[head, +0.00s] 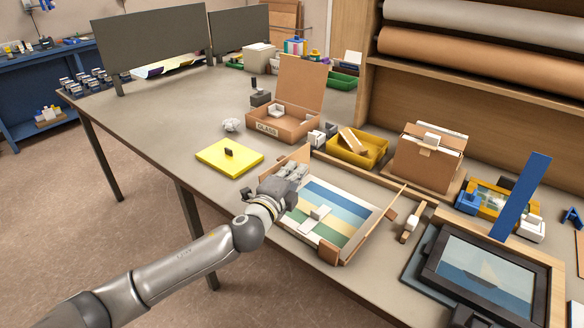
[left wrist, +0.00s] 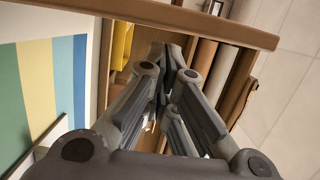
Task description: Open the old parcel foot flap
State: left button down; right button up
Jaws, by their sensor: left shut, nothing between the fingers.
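The old parcel is a shallow, open cardboard box (head: 349,253) on the table, with a print of blue, green, cream and yellow stripes (head: 328,212) inside. A cardboard flap (head: 301,156) stands up at its far left end, beside my gripper. Another narrow flap (head: 392,203) stands out at the right side. I cannot tell which one is the foot flap. My left gripper (head: 296,168) is shut and empty over the box's left far corner. In the left wrist view its fingers (left wrist: 172,52) are together, just below a cardboard edge (left wrist: 185,17); whether they touch it is unclear. My right gripper is not seen.
A yellow pad (head: 230,158) lies left of the box. Behind stand an open cardboard box (head: 283,122), a yellow bin (head: 357,149) and a file box (head: 425,160). A framed picture (head: 485,275) lies at the right. The table's left front is clear.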

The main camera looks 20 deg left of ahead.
aim_at(291, 158)
pick_arm(q)
jog(key=shift+w+a, duration=0.1)
jog(key=shift+a, duration=0.35)
jog(key=shift+r, duration=0.1)
jog(key=shift+w+a+r+n+g+p, duration=0.15)
jog(key=shift+w+a+n+p, duration=0.05)
jog(key=shift+a+n+p, duration=0.35)
jog(key=shift+w+a+r+n+g+p, duration=0.2)
jog(key=shift+a+n+p, duration=0.1)
jog(key=shift+n+p, duration=0.25)
jog(key=shift+a+f, duration=0.1)
jog(key=shift+a, duration=0.1)
jog(key=shift+f+n, duration=0.1)
jog(key=shift+n, duration=0.2)
jog(key=shift+w+p, duration=0.1)
jog(key=shift+p, duration=0.2)
